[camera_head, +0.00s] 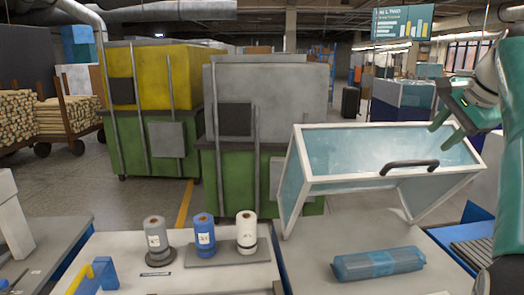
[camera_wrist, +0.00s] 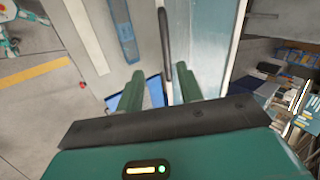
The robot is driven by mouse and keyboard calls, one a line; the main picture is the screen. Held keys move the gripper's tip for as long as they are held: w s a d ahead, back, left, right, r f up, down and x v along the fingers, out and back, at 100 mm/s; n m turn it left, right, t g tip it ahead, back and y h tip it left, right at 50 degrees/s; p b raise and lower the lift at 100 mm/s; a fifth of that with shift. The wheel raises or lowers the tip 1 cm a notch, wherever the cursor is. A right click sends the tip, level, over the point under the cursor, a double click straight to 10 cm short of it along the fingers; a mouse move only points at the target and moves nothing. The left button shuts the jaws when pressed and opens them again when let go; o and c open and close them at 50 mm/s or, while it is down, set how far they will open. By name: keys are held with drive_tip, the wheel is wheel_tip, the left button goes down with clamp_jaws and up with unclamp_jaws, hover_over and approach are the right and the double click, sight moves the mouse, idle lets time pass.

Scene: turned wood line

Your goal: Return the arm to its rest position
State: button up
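My gripper (camera_head: 455,128) is raised above the right end of a clear-panelled, white-framed hood (camera_head: 330,180) in the head view. Its two green fingers are apart with nothing held between them, as the wrist view shows (camera_wrist: 160,88). The hood's black bar handle (camera_head: 409,165) lies below and left of the fingers, apart from them. In the wrist view the handle (camera_wrist: 165,45) lines up with the gap between the fingers. The arm reaches in from the right edge of the head view.
A blue wrapped bundle (camera_head: 378,263) lies on the grey table under the hood. Three spools, grey (camera_head: 156,236), blue (camera_head: 204,232) and white (camera_head: 247,230), stand on the table to the left. Green bins (camera_head: 150,150) stand behind. A blue-sided roller conveyor (camera_head: 475,248) is at the right.

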drive_tip(key=s+a+f+n+g, duration=0.1)
drive_tip(key=s+a+f+n, duration=0.55)
drive_tip(key=a+f, duration=0.4)
drive_tip(key=s+a+f+n, duration=0.5)
drive_tip(key=s+a+f, duration=0.25)
drive_tip(key=a, duration=0.55)
drive_tip(key=s+a+f+n, duration=0.2)
drive_tip(key=s+f, duration=0.1)
drive_tip(key=f, duration=0.2)
drive_tip(key=s+a+f+n, duration=0.3)
drive_tip(key=f, duration=0.3)
drive_tip(key=shift+s+f, duration=0.15)
drive_tip(key=shift+f, duration=0.1)
